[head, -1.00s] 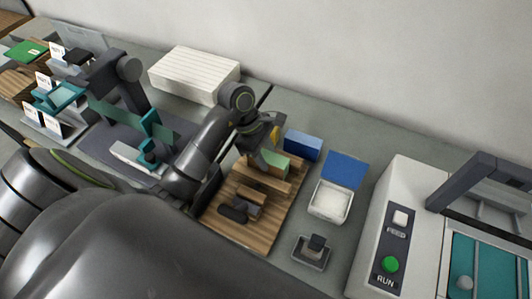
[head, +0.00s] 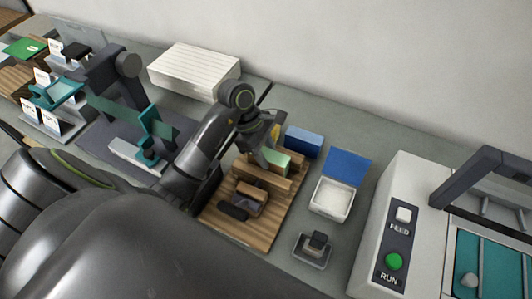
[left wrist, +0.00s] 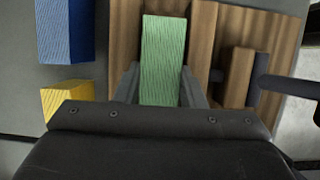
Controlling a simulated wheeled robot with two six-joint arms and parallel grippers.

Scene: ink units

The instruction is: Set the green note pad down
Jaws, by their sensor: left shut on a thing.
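The green note pad (head: 272,161) is a pale green block at the back part of the wooden rack (head: 224,221). In the left wrist view the green note pad (left wrist: 163,55) lies lengthwise between the two fingers of my left gripper (left wrist: 160,92). My left gripper (head: 262,152) reaches down over the rack from the left, shut on the pad. The pad is over or against the rack; whether its underside touches the wood is hidden. My right gripper is not in view.
A blue block (head: 303,142) and a yellow block (head: 275,131) stand close behind the pad. A machine (head: 402,225) stands further right.

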